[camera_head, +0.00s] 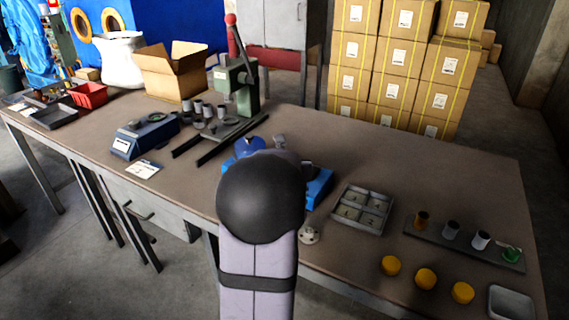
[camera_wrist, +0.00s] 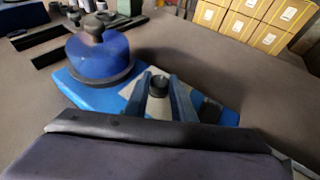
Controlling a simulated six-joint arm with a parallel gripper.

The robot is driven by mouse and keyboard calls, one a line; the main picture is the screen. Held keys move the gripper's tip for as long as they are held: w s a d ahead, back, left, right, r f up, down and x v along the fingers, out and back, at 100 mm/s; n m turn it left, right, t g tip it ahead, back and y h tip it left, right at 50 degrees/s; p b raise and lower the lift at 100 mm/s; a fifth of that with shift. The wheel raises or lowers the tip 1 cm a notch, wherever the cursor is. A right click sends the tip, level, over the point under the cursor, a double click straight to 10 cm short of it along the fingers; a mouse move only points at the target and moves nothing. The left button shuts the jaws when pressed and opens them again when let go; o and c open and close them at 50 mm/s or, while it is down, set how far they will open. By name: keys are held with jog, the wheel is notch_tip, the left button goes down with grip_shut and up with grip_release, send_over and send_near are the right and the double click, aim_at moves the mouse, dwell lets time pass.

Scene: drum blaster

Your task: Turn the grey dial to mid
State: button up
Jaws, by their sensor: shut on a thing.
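The blue machine (camera_wrist: 95,95) carries a blue dome (camera_wrist: 98,55) with a dark knob on top, to the left in the wrist view. The grey dial (camera_wrist: 159,81), a short dark cylinder, stands on a pale panel of the machine. My gripper (camera_wrist: 160,92) has one finger on each side of the dial and is shut on it. The dial's top shows between the fingertips; its lower part, any pointer and scale marks cannot be made out. In the head view my arm hides the dial and much of the blue machine (camera_head: 321,186).
A green press (camera_head: 238,85) and a blue scale (camera_head: 143,135) stand to the left. A divided grey tray (camera_head: 362,209), a rack with several small cylinders (camera_head: 465,243) and yellow caps (camera_head: 425,279) lie to the right. The bench behind the machine is clear.

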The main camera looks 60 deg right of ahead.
jog(key=o, duration=1)
jog(key=shift+v, duration=3.7)
